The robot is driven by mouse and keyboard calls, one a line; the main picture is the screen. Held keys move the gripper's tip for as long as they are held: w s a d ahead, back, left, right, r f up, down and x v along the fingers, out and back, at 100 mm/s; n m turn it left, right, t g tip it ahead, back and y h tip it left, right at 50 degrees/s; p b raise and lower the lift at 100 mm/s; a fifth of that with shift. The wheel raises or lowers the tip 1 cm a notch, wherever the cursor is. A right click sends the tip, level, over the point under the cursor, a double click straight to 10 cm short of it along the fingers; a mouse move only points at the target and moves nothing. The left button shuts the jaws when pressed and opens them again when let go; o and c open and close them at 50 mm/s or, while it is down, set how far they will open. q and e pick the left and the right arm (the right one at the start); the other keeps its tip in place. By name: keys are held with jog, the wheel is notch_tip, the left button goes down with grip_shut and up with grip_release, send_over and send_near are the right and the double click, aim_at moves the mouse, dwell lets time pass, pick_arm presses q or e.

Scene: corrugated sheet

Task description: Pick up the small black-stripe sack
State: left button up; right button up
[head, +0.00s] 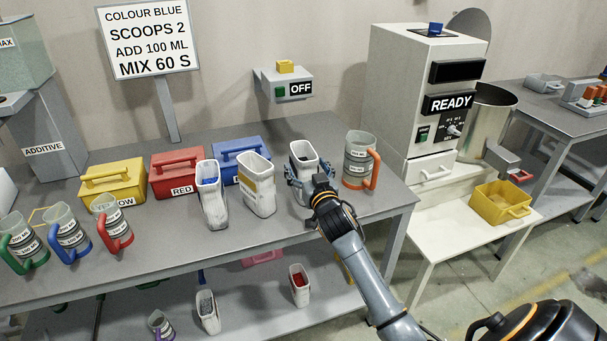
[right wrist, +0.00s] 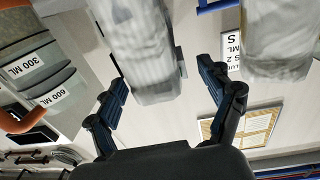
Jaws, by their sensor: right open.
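A white sack with dark contents (head: 303,149) stands upright on the grey table, at the right end of a row of white sacks. My right gripper (head: 308,186) is open in front of it, with its fingers spread to either side of its lower part, hiding much of its front. In the right wrist view this sack (right wrist: 143,50) is between the open fingers, nearer the left one, with a dark band at its edges. I cannot tell whether the fingers touch it. My left gripper is not in view.
A yellow-striped sack (head: 257,187) and a blue-content sack (head: 213,198) stand left of it. An orange-handled jug (head: 358,160) stands close on its right. A blue box (head: 240,151) is behind. Smaller sacks (head: 299,286) (head: 208,312) stand on the lower shelf.

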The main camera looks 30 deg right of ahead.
aim_at(303, 155)
jog(key=x, duration=0.4)
jog(key=shift+d+r, duration=0.1)
jog(key=shift+d, duration=0.3)
jog(key=shift+w+d+p, duration=0.1)
jog(key=shift+w+p, duration=0.2)
jog(key=shift+w, duration=0.15)
grip_shut()
jog(key=shift+r, duration=0.2)
